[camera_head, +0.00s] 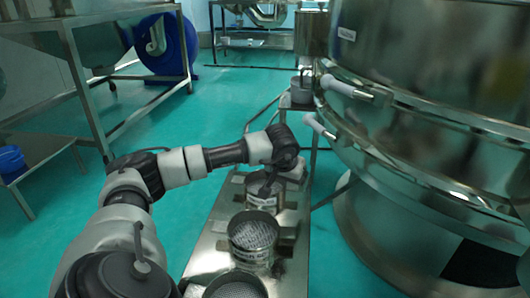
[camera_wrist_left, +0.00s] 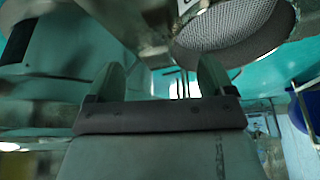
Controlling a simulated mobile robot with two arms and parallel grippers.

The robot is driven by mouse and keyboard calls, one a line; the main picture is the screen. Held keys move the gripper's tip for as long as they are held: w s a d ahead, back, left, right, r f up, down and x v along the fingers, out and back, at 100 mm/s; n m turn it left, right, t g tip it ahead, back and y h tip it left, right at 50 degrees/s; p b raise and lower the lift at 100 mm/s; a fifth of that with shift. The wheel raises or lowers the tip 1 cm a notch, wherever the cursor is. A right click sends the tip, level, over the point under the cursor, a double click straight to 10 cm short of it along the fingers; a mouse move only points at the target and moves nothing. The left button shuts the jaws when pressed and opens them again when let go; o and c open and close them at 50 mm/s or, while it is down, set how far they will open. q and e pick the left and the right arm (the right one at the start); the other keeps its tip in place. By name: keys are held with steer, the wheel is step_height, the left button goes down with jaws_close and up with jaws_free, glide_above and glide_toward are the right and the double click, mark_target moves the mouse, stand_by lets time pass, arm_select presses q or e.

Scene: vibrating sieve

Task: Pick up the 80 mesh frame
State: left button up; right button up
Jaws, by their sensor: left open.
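Round steel mesh frames stand in a row on a narrow steel table (camera_head: 207,243). The nearest frame (camera_head: 236,290) is cut off by the lower edge, the middle frame (camera_head: 254,258) has a label, and a farther labelled frame (camera_head: 262,201) is partly covered by my left gripper (camera_head: 268,186). The labels are too small to read, so I cannot tell which is the 80 mesh frame. In the left wrist view my left gripper (camera_wrist_left: 162,75) is open with nothing between its fingers. A round mesh (camera_wrist_left: 232,24) shows beyond it at upper right. My right gripper is out of view.
A large shiny sieve machine (camera_head: 430,70) stands close on the right, with handles (camera_head: 318,126) jutting toward the table. A steel rack (camera_head: 75,75) and blue bin (camera_head: 10,159) are left. Green floor (camera_head: 225,100) is clear between.

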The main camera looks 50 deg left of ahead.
mark_target(289, 189)
arm_select(q)
steer(key=b+x, duration=0.2)
steer(key=x, duration=0.3)
steer(key=shift+s+d+f+b, duration=0.1)
steer(key=shift+s+b, duration=0.05)
steer(key=shift+b, duration=0.15)
steer(key=shift+c, duration=0.3)
steer(key=c, duration=1)
